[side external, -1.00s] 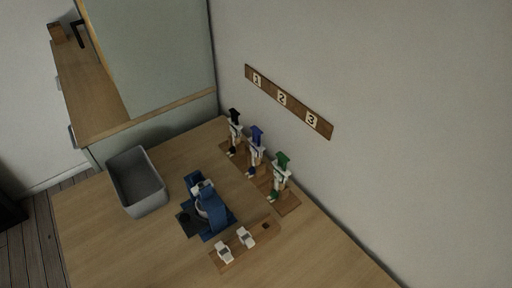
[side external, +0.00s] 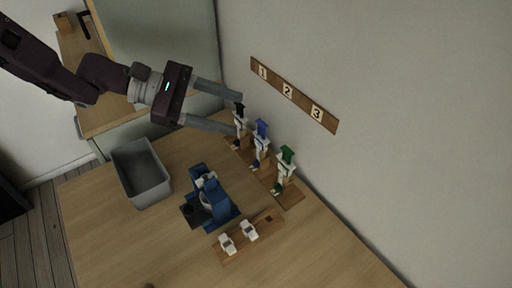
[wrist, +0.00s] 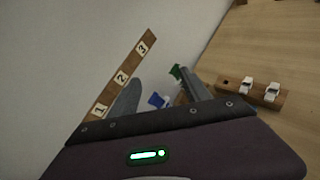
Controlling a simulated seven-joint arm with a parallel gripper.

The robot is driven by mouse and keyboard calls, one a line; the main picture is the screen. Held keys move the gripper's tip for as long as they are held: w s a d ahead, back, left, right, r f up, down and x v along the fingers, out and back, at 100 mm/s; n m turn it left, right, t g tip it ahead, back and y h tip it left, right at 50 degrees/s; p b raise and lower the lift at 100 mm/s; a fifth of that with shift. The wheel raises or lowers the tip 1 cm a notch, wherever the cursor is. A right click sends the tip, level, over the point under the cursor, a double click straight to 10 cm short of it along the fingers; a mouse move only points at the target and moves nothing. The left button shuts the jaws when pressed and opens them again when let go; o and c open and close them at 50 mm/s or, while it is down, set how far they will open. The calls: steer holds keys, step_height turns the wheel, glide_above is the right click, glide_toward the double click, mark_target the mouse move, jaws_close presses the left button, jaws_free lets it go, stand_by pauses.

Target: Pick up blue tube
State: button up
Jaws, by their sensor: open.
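The blue-topped tube (side external: 261,130) stands upright with a white body, in the middle of a row on a wooden rack by the wall. Its blue top (wrist: 157,100) shows between my fingers in the wrist view, with its lower part hidden. A black-topped tube (side external: 240,110) is to its left and a green-topped tube (side external: 286,156) to its right. My gripper (side external: 239,112) is open and empty. Its fingers reach in from the left at the height of the tube tops. In the side view the fingertips overlap the black-topped tube; I cannot tell the depth between them.
A wooden board numbered 1, 2, 3 (side external: 296,96) hangs on the wall close behind the tubes. A blue device (side external: 208,200) stands in front of the rack. A grey bin (side external: 140,173) is at left. A wooden block holds two white pieces (side external: 238,236). The table's front right is clear.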

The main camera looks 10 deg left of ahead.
mark_target(258, 144)
steer(key=w+f+n+t, duration=0.1)
steer(key=w+f+n, duration=0.15)
steer(key=f, duration=0.45)
steer(key=w+f+n+t, duration=0.2)
steer(key=f+n, duration=0.2)
steer(key=f, duration=0.2)
steer(key=shift+n+y, duration=0.25)
steer(key=shift+y, duration=0.05)
steer(key=x, duration=0.5)
steer(key=f+x, duration=0.1)
steer(key=x, duration=0.1)
steer(key=shift+w+a+f, duration=0.15)
steer(key=shift+w, duration=0.1)
jaws_close()
